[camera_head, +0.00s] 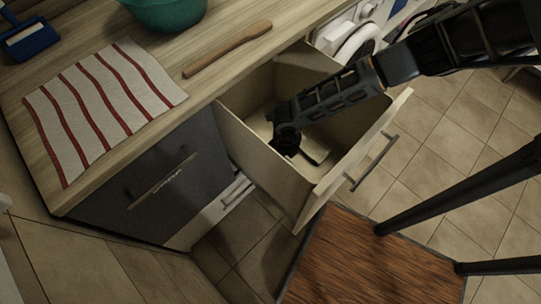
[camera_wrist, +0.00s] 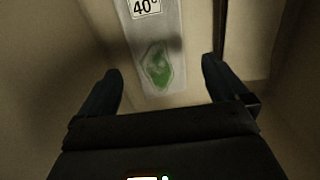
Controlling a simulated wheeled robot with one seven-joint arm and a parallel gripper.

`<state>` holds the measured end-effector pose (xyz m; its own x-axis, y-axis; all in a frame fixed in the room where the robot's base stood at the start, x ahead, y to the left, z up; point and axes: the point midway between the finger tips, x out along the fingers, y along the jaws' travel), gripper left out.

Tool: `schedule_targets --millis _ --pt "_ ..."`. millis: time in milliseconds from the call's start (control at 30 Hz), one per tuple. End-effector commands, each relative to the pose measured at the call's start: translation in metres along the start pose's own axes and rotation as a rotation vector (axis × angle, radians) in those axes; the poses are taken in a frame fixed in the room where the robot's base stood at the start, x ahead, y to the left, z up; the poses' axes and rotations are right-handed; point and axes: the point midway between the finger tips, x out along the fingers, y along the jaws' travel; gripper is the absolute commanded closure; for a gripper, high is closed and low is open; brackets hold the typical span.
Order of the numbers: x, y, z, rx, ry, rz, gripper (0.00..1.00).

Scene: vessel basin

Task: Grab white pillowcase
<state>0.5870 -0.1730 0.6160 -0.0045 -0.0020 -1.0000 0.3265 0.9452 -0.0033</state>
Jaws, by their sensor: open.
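In the head view part of a pale shape (camera_head: 317,151) shows beside my gripper, and the rest is hidden by my arm. My gripper (camera_head: 285,145) is down inside the open drawer (camera_head: 262,160). In the wrist view my gripper (camera_wrist: 162,72) is open, with one finger on each side of the cloth and nothing held.
The drawer walls stand close around my gripper. A washing machine (camera_head: 350,35) stands behind the drawer. A brown wooden surface (camera_head: 365,265) lies in front.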

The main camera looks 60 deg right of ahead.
Motion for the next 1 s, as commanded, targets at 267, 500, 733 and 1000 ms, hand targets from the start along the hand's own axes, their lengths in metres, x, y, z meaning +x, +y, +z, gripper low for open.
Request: schedule_targets --millis 267,500,733,1000 --pt "0.025 0.002 0.002 0.001 -0.001 0.002 0.0" --pt "0.055 0.006 0.004 0.002 -0.001 0.003 0.0" --pt "0.07 0.004 0.005 0.001 -0.003 0.003 0.0" --pt "0.07 0.004 0.005 0.0 -0.004 0.003 0.06"
